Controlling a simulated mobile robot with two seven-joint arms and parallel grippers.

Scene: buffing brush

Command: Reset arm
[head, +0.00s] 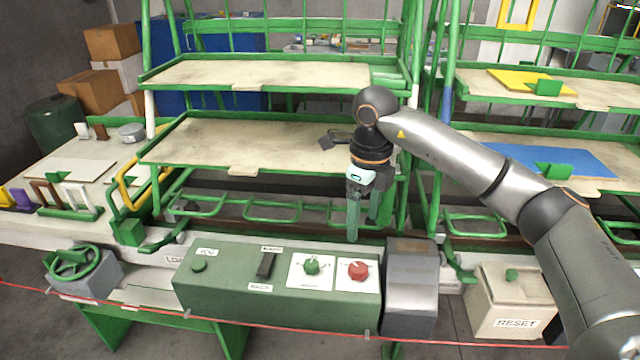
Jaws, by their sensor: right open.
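My right arm comes in from the right. Its gripper (362,215) points down, open and empty, above the back edge of the green control box (225,292). The box carries a green button (198,267), a black switch (266,264), a green knob (312,265) and a red knob (358,270). The fingers look just behind the two knobs; I cannot tell the exact gap. A pale box marked RESET (515,323) with a green button (512,274) on top stands at the lower right, beside my right forearm. My left gripper does not show.
Green-framed shelves (230,145) stand behind the control box. A second rack at right holds a blue sheet (590,160) and a yellow sheet (510,80). A green handwheel (72,262) is at left. A red line (150,318) crosses the front. A grey block (410,285) adjoins the control box.

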